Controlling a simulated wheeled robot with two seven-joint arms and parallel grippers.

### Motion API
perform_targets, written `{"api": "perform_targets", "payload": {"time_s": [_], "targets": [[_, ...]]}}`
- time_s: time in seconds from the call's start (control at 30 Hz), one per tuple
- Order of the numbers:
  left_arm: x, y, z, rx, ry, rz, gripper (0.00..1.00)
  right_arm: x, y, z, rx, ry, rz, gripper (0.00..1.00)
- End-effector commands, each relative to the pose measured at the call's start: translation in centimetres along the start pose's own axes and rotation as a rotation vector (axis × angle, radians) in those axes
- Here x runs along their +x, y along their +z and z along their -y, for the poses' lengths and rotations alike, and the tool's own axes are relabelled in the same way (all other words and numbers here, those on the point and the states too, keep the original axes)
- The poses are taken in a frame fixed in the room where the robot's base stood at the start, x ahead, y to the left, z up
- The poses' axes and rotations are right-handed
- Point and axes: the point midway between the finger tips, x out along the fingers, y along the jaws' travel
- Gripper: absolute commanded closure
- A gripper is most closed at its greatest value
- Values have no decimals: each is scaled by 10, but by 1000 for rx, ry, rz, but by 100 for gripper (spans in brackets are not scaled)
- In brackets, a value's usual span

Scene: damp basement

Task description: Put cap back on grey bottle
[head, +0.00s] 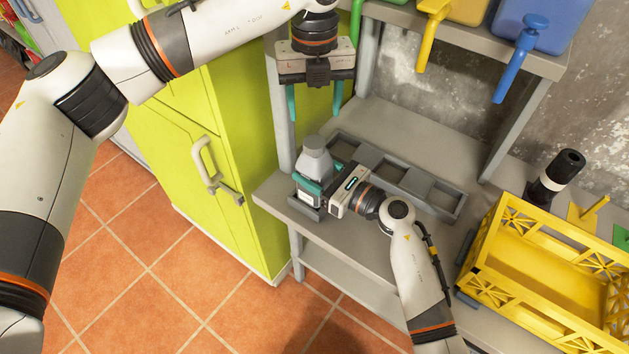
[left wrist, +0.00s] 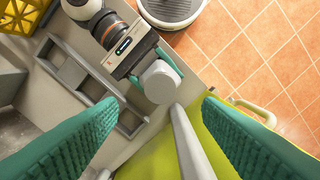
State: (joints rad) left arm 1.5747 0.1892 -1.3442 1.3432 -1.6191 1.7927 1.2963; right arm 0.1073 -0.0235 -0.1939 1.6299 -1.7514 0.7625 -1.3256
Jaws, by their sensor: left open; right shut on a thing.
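The grey bottle (head: 314,160) stands upright at the left end of the workbench, with a grey rounded top; its lower body is largely hidden. My right gripper (head: 318,186) is shut around its body, with teal fingers. The bottle's round top also shows in the left wrist view (left wrist: 160,82). I cannot tell whether this top is the cap, and no separate cap is visible. My left gripper (head: 315,104) is open and empty, fingers pointing down, above and behind the bottle. In the left wrist view, the bottle top lies beyond the gap between the fingertips (left wrist: 160,106).
A grey compartment rack (head: 443,198) lies behind my right gripper. A yellow crate (head: 545,240) and dark cylinder (head: 566,166) are at right. Tapped containers, including a blue one (head: 545,25), sit on the upper shelf. Shelf posts (head: 366,55) and a green cabinet (head: 235,120) are close to my left gripper.

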Motion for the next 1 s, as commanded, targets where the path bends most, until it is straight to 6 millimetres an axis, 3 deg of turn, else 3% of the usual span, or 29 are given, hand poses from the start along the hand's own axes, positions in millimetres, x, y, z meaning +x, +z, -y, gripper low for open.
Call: {"api": "perform_targets", "payload": {"time_s": [0.43, 0.8, 1.0], "targets": [[6, 0, 0, -11, -1, 1, 40, 0, 0, 0, 0, 0, 0, 100], [59, 0, 0, -10, -1, 2, 40, 0, 0, 0, 0, 0, 0, 100], [77, 0, 0, -10, -1, 1, 40, 0, 0, 0, 0, 0, 0, 100]]}}
